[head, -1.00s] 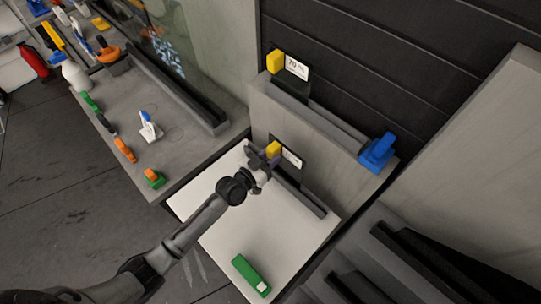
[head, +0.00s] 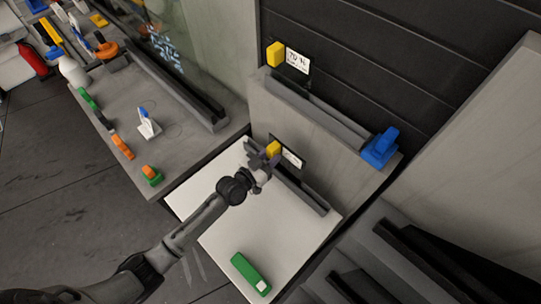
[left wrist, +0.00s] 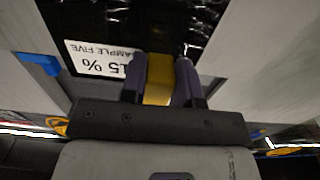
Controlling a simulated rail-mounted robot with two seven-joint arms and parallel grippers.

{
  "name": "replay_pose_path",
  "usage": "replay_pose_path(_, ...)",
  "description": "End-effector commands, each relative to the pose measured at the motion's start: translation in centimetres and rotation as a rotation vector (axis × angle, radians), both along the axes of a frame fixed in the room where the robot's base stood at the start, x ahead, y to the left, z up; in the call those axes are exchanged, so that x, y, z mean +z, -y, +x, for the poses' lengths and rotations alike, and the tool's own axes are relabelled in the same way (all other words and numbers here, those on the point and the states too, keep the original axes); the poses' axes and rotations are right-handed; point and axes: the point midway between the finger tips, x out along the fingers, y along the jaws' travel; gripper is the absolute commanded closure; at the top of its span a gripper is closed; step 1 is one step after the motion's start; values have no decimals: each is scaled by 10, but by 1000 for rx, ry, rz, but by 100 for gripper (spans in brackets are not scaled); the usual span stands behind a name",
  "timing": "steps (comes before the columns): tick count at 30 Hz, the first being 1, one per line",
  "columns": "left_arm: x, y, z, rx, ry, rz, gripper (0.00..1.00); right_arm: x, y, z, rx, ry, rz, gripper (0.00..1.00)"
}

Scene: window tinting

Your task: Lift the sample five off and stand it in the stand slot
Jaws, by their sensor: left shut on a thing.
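Sample five is a dark panel with a yellow grip block (head: 273,149) and a white label (head: 291,157). In the left wrist view its label (left wrist: 97,58) reads "15 %" and "SAMPLE FIVE", upside down. My left gripper (head: 268,158) is shut on the yellow block (left wrist: 158,79), with one finger on each side. The panel is at the far end of a long grey slotted stand (head: 300,192) on the white board. I cannot tell whether its lower edge touches the slot. My right gripper is not in view.
A second sample with a yellow block (head: 275,54) and a "70 %" label (head: 297,61) stands on the upper grey ledge (head: 325,112). A blue tool (head: 380,147) sits at that ledge's right end. A green block (head: 250,273) lies on the white board (head: 215,215), otherwise mostly clear.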

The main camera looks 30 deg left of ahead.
Motion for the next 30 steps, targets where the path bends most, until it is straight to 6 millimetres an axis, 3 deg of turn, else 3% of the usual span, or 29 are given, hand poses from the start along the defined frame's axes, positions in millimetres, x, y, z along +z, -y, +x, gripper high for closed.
replay_pose_path(14,-1,0,0,0,0,0,99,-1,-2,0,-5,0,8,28)
replay_pose_path(30,-16,0,0,0,0,0,99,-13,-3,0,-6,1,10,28)
